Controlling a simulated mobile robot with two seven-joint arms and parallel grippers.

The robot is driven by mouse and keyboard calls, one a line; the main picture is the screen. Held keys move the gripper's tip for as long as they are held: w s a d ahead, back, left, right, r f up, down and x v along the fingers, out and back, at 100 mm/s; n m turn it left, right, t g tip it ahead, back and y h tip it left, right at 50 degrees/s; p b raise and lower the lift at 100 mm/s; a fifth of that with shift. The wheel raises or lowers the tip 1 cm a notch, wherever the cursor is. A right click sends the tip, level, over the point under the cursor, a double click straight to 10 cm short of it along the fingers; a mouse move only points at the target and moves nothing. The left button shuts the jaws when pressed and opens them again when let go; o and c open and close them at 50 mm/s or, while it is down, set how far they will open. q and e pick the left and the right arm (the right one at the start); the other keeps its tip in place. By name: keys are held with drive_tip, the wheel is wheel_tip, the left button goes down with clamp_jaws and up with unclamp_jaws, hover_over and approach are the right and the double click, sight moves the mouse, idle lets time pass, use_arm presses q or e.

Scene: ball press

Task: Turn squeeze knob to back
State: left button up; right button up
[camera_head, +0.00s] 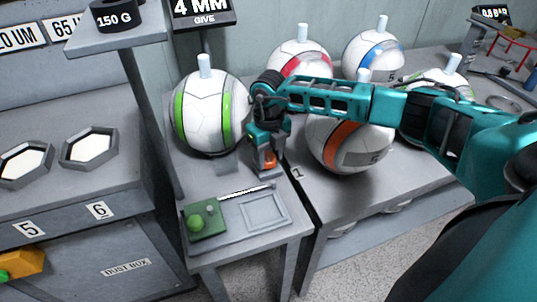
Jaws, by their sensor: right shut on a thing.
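My right gripper (268,168) reaches in from the right and points down beside the green-striped ball (203,112). Its fingers are shut around a small orange part (270,160) low between them. This may be the squeeze knob, but the fingers hide most of it and I cannot tell which way it is turned. The ball sits in the press station, with a white peg upright on top, under the "4 MM GIVE" sign (203,13). My left gripper is not in view.
A green pad (205,222) with small round green pieces and an empty grey tray (265,213) lie in front of the gripper. Several other balls stand on the table behind and under my right arm. A bench with hexagonal dishes (88,147) is at left.

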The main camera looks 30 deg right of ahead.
sight(268, 158)
drive_tip(key=o, duration=1.1)
drive_tip(key=shift+c, duration=0.2)
drive_tip(key=shift+r, duration=0.1)
wheel_tip(268, 158, up, 13)
drive_tip(key=p, duration=0.1)
drive_tip(key=shift+s, duration=0.1)
